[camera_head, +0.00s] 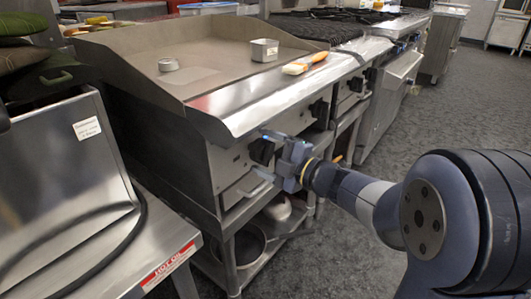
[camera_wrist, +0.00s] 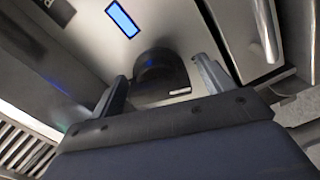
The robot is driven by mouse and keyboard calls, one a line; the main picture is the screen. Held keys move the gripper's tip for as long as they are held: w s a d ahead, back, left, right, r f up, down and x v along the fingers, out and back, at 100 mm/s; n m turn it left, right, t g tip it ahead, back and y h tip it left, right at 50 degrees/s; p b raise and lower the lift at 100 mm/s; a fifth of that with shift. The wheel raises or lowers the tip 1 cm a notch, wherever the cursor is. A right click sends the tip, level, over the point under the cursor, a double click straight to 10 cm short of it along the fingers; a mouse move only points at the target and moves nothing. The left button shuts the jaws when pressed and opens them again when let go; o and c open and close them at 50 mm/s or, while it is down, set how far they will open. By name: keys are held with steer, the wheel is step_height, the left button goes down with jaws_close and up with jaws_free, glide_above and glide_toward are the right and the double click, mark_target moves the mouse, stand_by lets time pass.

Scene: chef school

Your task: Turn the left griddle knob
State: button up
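The left griddle knob (camera_head: 261,151) is black and round, on the front panel of the steel griddle (camera_head: 228,158). My gripper (camera_head: 268,154) is in front of that panel, with one finger above the knob and one below it in the head view. In the wrist view the knob (camera_wrist: 160,76) shows between the two spread fingertips of my gripper (camera_wrist: 163,88), with visible gaps on both sides. The gripper is open and I see no contact with the knob.
Another black knob (camera_head: 318,110) is farther right on the panel. A pot (camera_head: 247,246) sits on the shelf below. A steel counter (camera_head: 150,245) stands at left; open floor lies right.

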steer(key=p+v, duration=0.3)
steer(key=v, duration=0.7)
steer(key=shift+s+d, duration=0.3)
steer(key=shift+w+a, duration=0.1)
steer(key=b+x, duration=0.3)
steer(key=x, duration=0.7)
steer(key=shift+w+a, duration=0.2)
steer(key=shift+a, duration=0.05)
steer(key=shift+d, duration=0.1)
